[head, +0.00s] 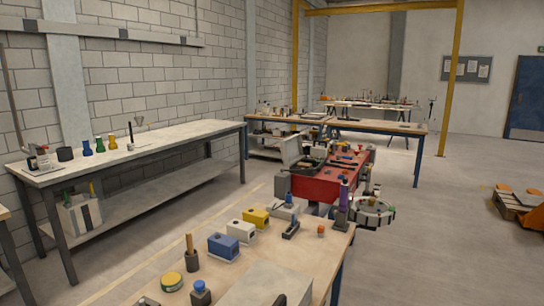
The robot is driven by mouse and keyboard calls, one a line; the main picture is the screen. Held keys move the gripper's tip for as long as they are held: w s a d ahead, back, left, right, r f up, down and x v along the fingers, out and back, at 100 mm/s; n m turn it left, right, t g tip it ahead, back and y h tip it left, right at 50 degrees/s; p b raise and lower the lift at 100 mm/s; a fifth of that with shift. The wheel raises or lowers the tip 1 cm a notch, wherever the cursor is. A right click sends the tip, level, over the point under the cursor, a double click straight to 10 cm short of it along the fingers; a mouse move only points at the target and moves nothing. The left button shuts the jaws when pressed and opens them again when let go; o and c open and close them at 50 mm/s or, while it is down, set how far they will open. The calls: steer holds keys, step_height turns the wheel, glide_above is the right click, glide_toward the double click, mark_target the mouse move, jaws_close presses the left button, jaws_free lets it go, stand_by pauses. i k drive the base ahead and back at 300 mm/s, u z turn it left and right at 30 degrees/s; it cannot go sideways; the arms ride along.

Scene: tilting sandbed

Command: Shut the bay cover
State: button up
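A red unit (322,187) stands beyond the near table, at the middle right of the head view. A pale grey panel (292,150) stands raised at its left end and looks like an open lid. It may be the bay cover, but it is too small and far to be sure. A dark, open-looking area (312,164) lies beside the panel. Small tools and parts lie on the unit's top. My gripper is not in view.
A wooden table (140,290) in front holds a blue box (223,247), a white box (241,232) and a yellow box (255,217). A long bench (150,142) runs along the left wall. A round grey object (371,212) stands right of the red unit. Open floor (440,240) lies right.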

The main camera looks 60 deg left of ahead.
mark_target(291, 147)
steer(key=k, duration=0.65)
steer(key=u, duration=3.85)
steer(key=i, duration=3.9)
steer(key=z, duration=3.25)
